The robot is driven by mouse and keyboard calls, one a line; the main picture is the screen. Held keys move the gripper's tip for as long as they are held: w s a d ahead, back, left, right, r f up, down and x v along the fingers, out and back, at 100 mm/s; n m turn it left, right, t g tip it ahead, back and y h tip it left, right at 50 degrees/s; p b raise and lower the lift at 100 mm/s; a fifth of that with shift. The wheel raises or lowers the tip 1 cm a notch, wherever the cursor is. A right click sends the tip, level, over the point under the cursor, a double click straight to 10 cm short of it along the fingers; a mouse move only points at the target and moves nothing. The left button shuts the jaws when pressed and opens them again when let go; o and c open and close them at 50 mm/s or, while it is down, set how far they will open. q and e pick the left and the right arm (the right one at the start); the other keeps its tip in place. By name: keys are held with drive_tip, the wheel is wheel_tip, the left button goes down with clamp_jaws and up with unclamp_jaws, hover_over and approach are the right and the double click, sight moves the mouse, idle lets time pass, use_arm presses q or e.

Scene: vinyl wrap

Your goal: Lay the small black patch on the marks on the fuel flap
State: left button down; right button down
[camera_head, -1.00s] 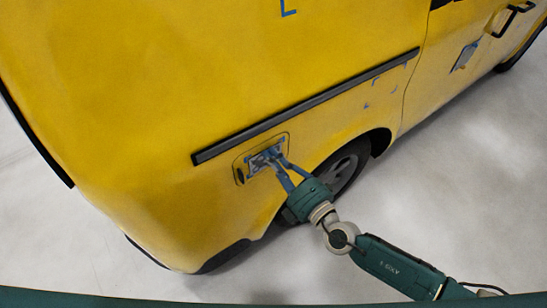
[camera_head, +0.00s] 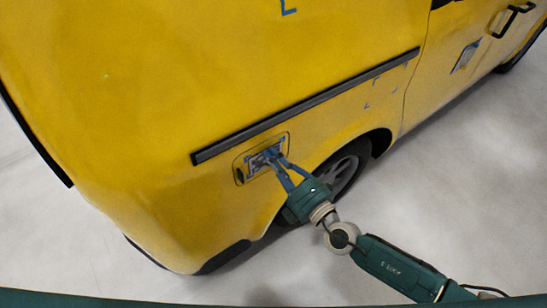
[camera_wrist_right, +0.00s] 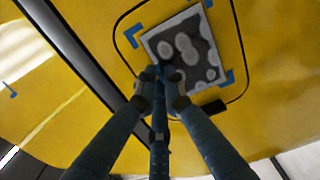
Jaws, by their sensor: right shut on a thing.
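The small patch, dark grey with pale blotches and a light border, shows in the right wrist view (camera_wrist_right: 205,50) and small in the head view (camera_head: 257,163). It is at the fuel flap (camera_wrist_right: 230,42), inside the blue corner marks (camera_wrist_right: 133,36). Marks show at its upper left, upper right and lower right; my fingers hide the lower left. My right gripper (camera_wrist_right: 162,76) is shut on the patch's near edge, and it also shows in the head view (camera_head: 273,159). Whether the patch fully touches the flap I cannot tell. My left gripper is out of view.
A dark side rail (camera_head: 305,106) runs along the yellow van (camera_head: 150,90) just above the flap. The rear wheel (camera_head: 345,170) is close to my right wrist. Other blue marks (camera_head: 368,105) and a grey patch (camera_head: 465,57) are farther along the van. The floor is clear.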

drive_tip(key=shift+r, duration=0.1)
idle(0.3)
drive_tip(key=c, duration=1.8)
unclamp_jaws()
drive_tip(key=shift+a, duration=0.1)
drive_tip(key=v, duration=1.2)
drive_tip(key=w+d+f+m+h, duration=0.3)
drive_tip(key=d+f, duration=0.2)
drive_tip(key=f, duration=0.2)
drive_tip(key=w+d+f+m+h, duration=0.3)
drive_tip(key=d+f, duration=0.2)
drive_tip(key=f, duration=0.3)
drive_tip(key=s+d+f+m+g+h, duration=0.2)
drive_tip(key=s+d+f+m, duration=0.15)
drive_tip(key=f, duration=0.45)
drive_tip(key=s+d+f+m+g+h, duration=0.25)
drive_tip(key=d+f, duration=0.25)
drive_tip(key=f, duration=0.3)
drive_tip(key=s+d+f+m+g+h, duration=0.1)
drive_tip(key=s+d+f+m+g, duration=0.3)
drive_tip(key=s+f, duration=0.9)
drive_tip(key=s+a+f+m+g, duration=0.2)
drive_tip(key=s+f+m, duration=0.1)
drive_tip(key=s, duration=0.8)
drive_tip(key=s+a+f+m+g, duration=0.3)
drive_tip(key=s+f, duration=0.2)
drive_tip(key=s, duration=0.7)
drive_tip(key=shift+f+m+y, duration=0.2)
drive_tip(key=shift+m+y, duration=0.2)
drive_tip(key=shift+y, duration=0.05)
